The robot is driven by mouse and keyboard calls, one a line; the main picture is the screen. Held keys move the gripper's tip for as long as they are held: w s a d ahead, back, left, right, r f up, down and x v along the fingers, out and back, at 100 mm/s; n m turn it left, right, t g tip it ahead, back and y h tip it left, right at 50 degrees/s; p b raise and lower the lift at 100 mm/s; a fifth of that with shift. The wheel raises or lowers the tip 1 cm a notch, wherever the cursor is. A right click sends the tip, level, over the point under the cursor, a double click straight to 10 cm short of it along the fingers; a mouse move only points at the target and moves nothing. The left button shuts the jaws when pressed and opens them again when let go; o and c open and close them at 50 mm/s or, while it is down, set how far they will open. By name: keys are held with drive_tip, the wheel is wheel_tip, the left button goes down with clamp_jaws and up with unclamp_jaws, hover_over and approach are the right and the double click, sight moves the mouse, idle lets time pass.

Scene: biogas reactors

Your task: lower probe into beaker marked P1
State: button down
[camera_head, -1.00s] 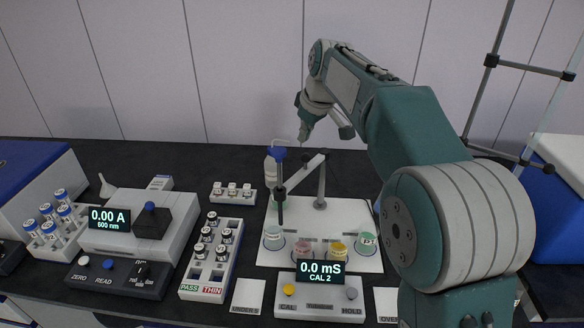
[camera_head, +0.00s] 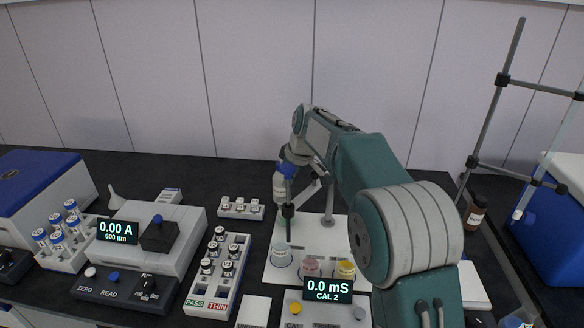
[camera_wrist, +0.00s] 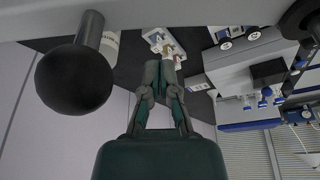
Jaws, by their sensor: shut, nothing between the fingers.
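The probe (camera_head: 288,212) is a dark upright rod with a blue top (camera_head: 286,169), hung from a jointed holder over a white base plate (camera_head: 283,277). Its lower end is just behind or above the clear beaker (camera_head: 281,257); whether it is inside I cannot tell. A pink beaker (camera_head: 311,267) and a yellow beaker (camera_head: 345,270) stand to the right. No P1 mark is legible. My gripper (camera_wrist: 165,70) is shut and empty in the wrist view, beside a black ball (camera_wrist: 75,80) on a grey rod. In the head view the wrist is by the probe's blue top; the fingers are not clearly visible.
A vial rack marked PASS and THIN (camera_head: 217,275) and a photometer (camera_head: 160,235) stand left. A brown bottle (camera_head: 475,212) and metal stand (camera_head: 490,110) are right. A white bottle (camera_head: 278,185) is behind the probe.

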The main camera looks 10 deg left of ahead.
sight(314, 181)
drive_tip(key=d, duration=0.1)
drive_tip(key=s+d, duration=0.2)
drive_tip(key=shift+d+r, duration=0.2)
drive_tip(key=shift+r, duration=0.1)
